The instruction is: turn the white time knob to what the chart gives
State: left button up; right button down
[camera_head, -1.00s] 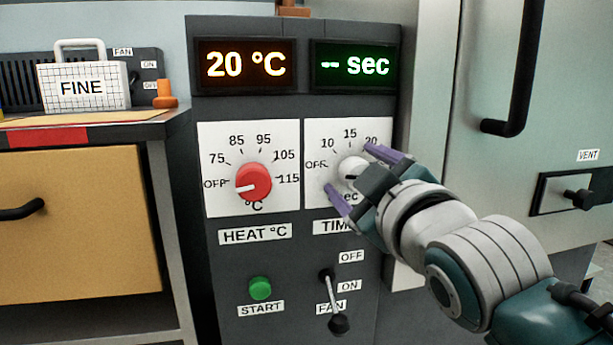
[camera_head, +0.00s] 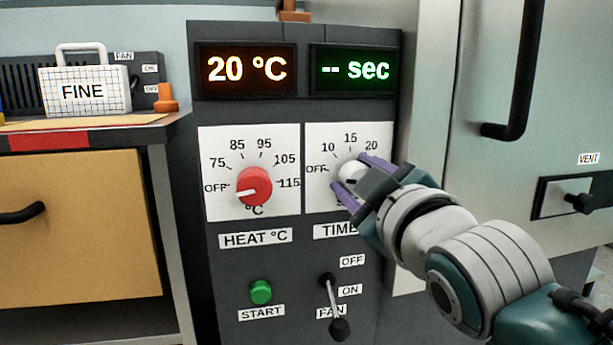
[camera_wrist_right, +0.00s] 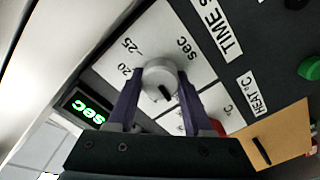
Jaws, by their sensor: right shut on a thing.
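The white time knob (camera_head: 350,173) sits on a white dial plate marked OFF, 10, 15 and 20 in the head view; 25 also shows in the wrist view. My right gripper (camera_head: 354,176) is shut on the knob, with a purple finger on each side. In the right wrist view the knob (camera_wrist_right: 158,72) is between the fingers of my right gripper (camera_wrist_right: 160,84), and a dark mark shows on its face. The green time display (camera_head: 353,70) reads "-- sec". No chart can be made out. My left gripper is not in view.
The red heat knob (camera_head: 254,187) is left of the time dial. Below are a green START button (camera_head: 260,292) and a FAN lever (camera_head: 333,305). A white FINE case (camera_head: 84,90) stands on the left cabinet. A grey door with a black handle (camera_head: 515,90) is at right.

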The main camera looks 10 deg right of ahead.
jog(key=m+p, duration=0.2)
jog(key=m, duration=0.1)
jog(key=shift+r+m+p, duration=0.2)
jog(key=shift+m+p, duration=0.1)
jog(key=shift+p, duration=0.05)
jog(key=m+p, duration=0.1)
jog(key=m, duration=0.1)
jog(key=shift+m+p, duration=0.3)
jog(key=shift+m, duration=0.1)
jog(key=shift+d+f+m, duration=0.1)
jog(key=shift+m, duration=0.5)
jog(key=shift+p, duration=0.35)
jog(key=shift+c, duration=1.5)
grip_release()
jog(key=shift+s, duration=0.15)
